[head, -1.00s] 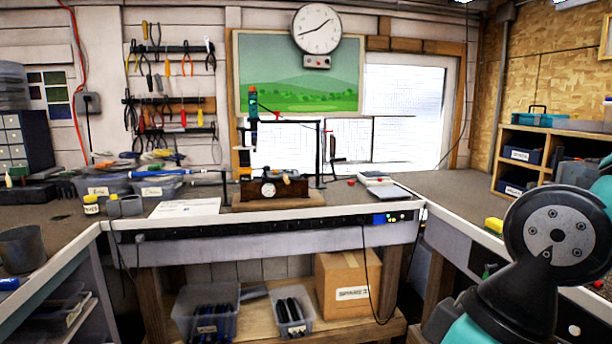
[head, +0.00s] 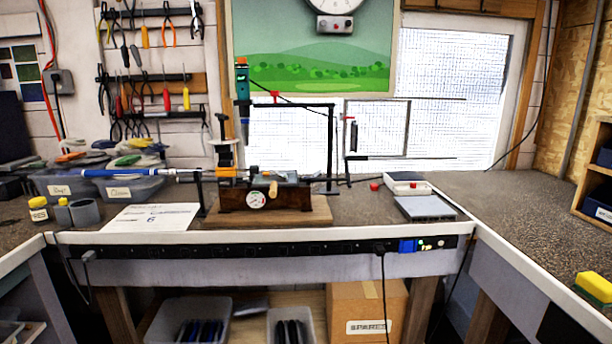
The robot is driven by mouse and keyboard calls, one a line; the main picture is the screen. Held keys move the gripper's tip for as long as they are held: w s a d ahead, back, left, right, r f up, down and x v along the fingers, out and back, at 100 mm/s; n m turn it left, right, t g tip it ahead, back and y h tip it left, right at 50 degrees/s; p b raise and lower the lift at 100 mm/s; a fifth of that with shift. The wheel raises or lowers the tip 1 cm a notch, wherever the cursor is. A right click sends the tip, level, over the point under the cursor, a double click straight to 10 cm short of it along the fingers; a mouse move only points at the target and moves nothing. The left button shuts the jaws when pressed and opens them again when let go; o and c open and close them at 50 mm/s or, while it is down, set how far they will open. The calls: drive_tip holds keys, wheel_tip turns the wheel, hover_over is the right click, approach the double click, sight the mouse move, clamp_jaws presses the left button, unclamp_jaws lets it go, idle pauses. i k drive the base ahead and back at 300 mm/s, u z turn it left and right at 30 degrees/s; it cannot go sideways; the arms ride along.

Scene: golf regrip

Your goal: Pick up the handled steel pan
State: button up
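I cannot make out a handled steel pan for certain in the head view. A flat grey, tray-like piece (head: 425,207) lies on the right part of the back bench, in front of a white device (head: 406,184); no handle shows on it. My gripper and arm are out of view.
The back bench holds a wooden-based vise with a gauge (head: 258,198), a paper sheet (head: 150,217), bins of cloths (head: 130,188) and small pots (head: 84,213). A club with a blue grip (head: 130,172) lies across. The right bench (head: 530,220) is largely clear around a yellow-green sponge (head: 594,287).

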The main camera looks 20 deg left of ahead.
sight(274, 182)
drive_tip(key=u, duration=0.15)
drive_tip(key=i, duration=0.8)
drive_tip(key=u, duration=0.95)
drive_tip(key=i, duration=0.65)
drive_tip(key=u, duration=0.45)
